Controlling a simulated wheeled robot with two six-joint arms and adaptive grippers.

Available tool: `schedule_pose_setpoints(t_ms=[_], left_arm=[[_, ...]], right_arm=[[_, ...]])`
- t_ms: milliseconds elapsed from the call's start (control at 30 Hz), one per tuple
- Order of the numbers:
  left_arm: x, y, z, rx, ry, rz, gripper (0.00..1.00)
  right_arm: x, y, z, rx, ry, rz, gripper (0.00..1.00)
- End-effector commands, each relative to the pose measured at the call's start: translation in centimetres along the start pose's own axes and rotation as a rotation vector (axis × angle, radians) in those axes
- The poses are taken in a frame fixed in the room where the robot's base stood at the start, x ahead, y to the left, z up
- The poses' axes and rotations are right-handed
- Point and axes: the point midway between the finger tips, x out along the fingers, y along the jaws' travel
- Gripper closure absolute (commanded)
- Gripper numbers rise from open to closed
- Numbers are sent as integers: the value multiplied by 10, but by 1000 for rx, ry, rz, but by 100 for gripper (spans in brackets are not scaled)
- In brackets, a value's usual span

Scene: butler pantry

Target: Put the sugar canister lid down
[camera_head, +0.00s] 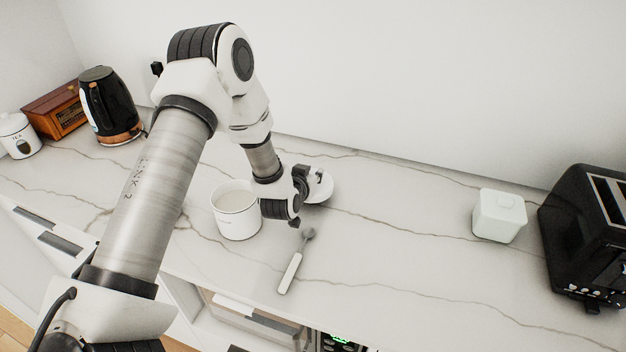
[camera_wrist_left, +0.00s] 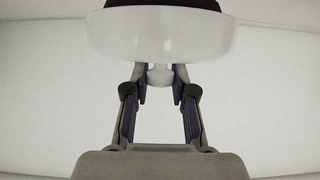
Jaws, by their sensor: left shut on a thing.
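The white sugar canister lid (camera_head: 319,188) is at my left gripper (camera_head: 300,182), to the right of the open canister. In the left wrist view the lid (camera_wrist_left: 165,42) is at the top, with its small knob (camera_wrist_left: 160,76) between the fingers of my left gripper (camera_wrist_left: 160,86), which is shut on it. I cannot tell whether the lid touches the counter. The white sugar canister (camera_head: 238,222) stands upright and uncovered on the counter, with pale contents inside. My right gripper is not in view.
A spoon (camera_head: 291,271) with a white handle lies on the marble counter (camera_head: 390,270) in front of the gripper. A pale square container (camera_head: 499,217) and a black toaster (camera_head: 590,235) stand right. A black kettle (camera_head: 108,105), wooden box (camera_head: 55,112) and tea canister (camera_head: 18,137) stand left.

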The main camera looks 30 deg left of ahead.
Motion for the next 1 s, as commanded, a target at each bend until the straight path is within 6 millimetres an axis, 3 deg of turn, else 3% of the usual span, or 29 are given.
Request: schedule_pose_setpoints(t_ms=[133,467,500,567,867,1000], left_arm=[[8,0,20,1,0,-1,100],[11,0,25,0,1,0,100],[11,0,25,0,1,0,71],[10,0,24,0,0,0,50],[10,0,23,0,1,0,50],[0,0,22,-2,-1,0,50]], right_arm=[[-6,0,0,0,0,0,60],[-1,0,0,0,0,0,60],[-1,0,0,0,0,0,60],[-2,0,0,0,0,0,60],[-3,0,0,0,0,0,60],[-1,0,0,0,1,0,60]])
